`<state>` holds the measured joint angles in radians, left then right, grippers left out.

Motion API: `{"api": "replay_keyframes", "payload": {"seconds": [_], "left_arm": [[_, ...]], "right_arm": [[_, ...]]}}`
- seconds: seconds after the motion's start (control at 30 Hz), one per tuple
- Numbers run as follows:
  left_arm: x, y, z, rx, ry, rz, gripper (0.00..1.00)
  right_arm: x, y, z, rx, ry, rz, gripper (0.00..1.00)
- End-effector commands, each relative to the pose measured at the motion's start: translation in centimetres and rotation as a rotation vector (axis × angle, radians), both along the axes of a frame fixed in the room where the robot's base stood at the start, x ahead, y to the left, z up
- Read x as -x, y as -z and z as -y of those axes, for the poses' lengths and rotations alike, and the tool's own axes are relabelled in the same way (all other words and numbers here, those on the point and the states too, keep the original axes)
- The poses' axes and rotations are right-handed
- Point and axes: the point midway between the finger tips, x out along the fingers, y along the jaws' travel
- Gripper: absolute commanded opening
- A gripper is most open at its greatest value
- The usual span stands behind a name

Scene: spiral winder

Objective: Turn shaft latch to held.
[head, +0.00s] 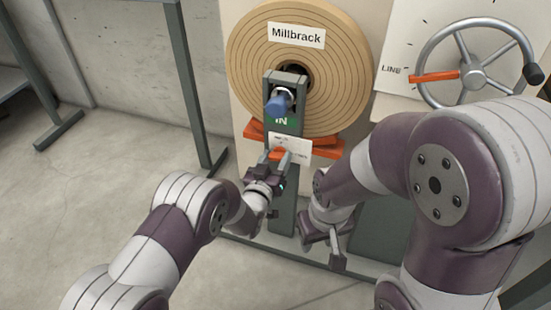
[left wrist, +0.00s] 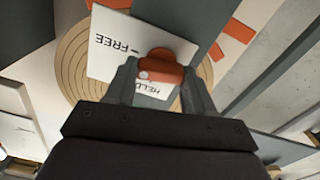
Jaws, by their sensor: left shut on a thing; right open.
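The shaft latch (head: 278,154) is a small orange handle on a white label plate (head: 300,153), below the blue-tipped shaft. My left gripper (head: 278,159) is shut on it. In the left wrist view the orange handle (left wrist: 160,66) sits between the two grey fingers (left wrist: 160,88). The plate (left wrist: 105,45) there shows FREE upside down at left and HELD, partly covered, just beneath the handle. The fingers hide part of the handle, so I cannot tell exactly which mark it points to. My right gripper (head: 322,248) is open and empty, low and right of the post.
A large tan spiral roll (head: 345,70) labelled Millbrack stands behind the latch post. The blue shaft end (head: 279,103) sticks out above a green IN mark. A spoked handwheel (head: 475,70) with an orange LINE pointer is at upper right. Open floor (head: 100,180) lies at left.

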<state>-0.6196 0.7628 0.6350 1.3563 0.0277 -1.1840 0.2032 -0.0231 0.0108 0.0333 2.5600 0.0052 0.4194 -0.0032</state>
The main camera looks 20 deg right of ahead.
Motion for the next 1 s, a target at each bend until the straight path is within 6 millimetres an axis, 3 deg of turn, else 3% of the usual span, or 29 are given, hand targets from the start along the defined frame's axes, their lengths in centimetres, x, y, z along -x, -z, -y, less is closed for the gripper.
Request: {"api": "replay_keyframes", "payload": {"seconds": [1.0], "left_arm": [[-0.1, 0.3, -0.3, 0.791, -0.001, -0.537, 0.23]], "right_arm": [[0.0, -1.8, 0.0, 0.000, 0.000, 0.000, 0.43]]}}
